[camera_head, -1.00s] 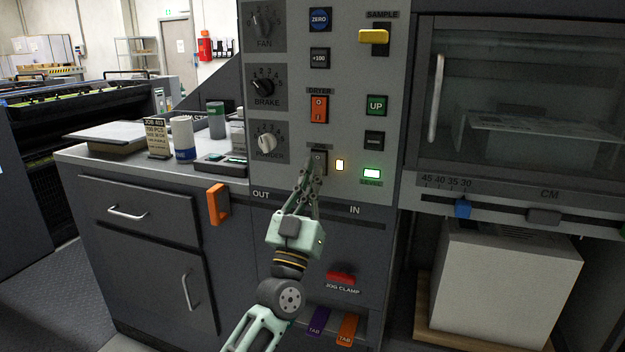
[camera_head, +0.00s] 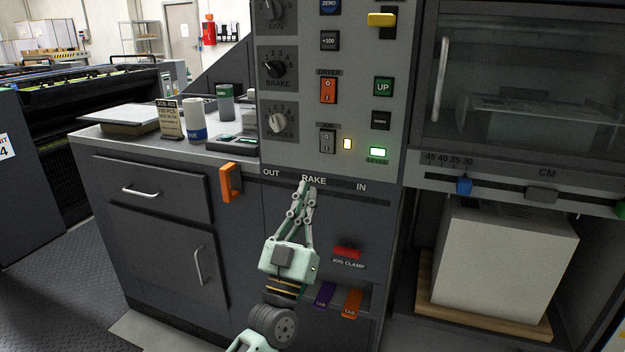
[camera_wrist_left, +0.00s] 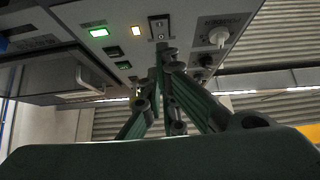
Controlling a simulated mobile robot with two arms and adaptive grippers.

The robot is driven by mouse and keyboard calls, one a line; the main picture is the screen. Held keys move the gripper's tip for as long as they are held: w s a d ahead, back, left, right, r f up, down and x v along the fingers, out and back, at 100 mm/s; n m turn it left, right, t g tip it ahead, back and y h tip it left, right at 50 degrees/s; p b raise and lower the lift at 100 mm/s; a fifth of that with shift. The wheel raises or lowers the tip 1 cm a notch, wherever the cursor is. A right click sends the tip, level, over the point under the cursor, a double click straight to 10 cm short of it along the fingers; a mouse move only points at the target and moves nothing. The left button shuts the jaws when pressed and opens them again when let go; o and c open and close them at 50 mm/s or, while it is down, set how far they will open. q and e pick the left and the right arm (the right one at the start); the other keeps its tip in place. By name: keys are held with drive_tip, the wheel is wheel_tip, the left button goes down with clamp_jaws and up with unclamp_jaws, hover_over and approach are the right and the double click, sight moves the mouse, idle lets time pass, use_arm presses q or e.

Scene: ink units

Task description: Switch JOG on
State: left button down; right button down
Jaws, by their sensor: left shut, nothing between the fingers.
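The small dark rocker switch (camera_head: 327,140), its label too small to read surely, is on the grey panel below the orange DRYER switch (camera_head: 328,90). It is uncovered, but which side is pressed is hard to tell. A yellow lamp (camera_head: 347,144) beside it is lit. My left gripper (camera_head: 305,184) is shut and empty, its tips below the switch near the RAKE lettering and apart from the switch. In the left wrist view the switch (camera_wrist_left: 158,27) shows just beyond the fingertips (camera_wrist_left: 160,45). My right gripper is out of view.
A green lamp (camera_head: 377,152) is lit at the right. The POWDER knob (camera_head: 277,123) is left of the switch. An orange handle (camera_head: 230,182) and the red JOG CLAMP (camera_head: 346,253) stick out near my left arm.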

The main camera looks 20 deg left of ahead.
use_arm(q)
drive_tip(key=shift+f+v, duration=0.2)
drive_tip(key=shift+v, duration=1.05)
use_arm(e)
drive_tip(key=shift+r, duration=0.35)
use_arm(q)
drive_tip(key=shift+w, duration=0.25)
